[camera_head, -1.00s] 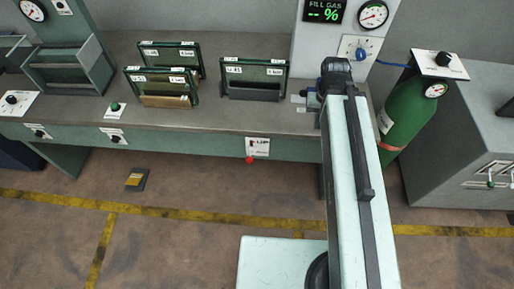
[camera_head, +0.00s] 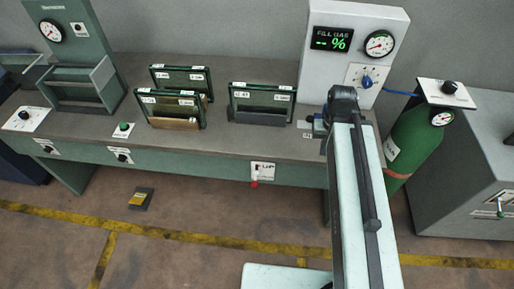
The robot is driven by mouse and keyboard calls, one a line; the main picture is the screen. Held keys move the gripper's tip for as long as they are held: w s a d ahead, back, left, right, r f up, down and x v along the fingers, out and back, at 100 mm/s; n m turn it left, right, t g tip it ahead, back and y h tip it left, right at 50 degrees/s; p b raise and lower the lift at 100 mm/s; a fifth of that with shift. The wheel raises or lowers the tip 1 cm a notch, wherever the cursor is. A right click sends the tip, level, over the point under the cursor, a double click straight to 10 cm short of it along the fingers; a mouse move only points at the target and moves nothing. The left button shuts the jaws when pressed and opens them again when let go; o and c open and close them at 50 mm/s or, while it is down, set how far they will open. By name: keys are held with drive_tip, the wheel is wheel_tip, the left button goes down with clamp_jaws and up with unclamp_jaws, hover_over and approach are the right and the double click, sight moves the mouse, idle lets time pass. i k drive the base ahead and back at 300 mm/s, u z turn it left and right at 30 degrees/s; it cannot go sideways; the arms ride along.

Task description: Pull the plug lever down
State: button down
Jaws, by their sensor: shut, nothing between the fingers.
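A lever with a red end (camera_head: 255,184) hangs below a small white label plate (camera_head: 263,171) on the front edge of the bench. The plate's text is too small to read surely, so I cannot tell whether this is the plug lever. Another lever (camera_head: 500,208) sits on the grey cabinet at the right edge. My arm reaches forward at centre right, and its dark end stands over the right part of the bench. My gripper's fingers are hidden by the arm. The red-ended lever is well left of and below the arm's end, apart from it.
The bench (camera_head: 225,140) holds several green-framed racks. A fill gas panel (camera_head: 335,40) with a blue knob (camera_head: 367,82) stands behind. A green gas cylinder (camera_head: 408,150) is right of my arm.

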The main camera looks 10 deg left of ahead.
sight(255, 184)
drive_tip(key=u, duration=2.6)
drive_tip(key=k, duration=0.65)
drive_tip(key=z, duration=0.05)
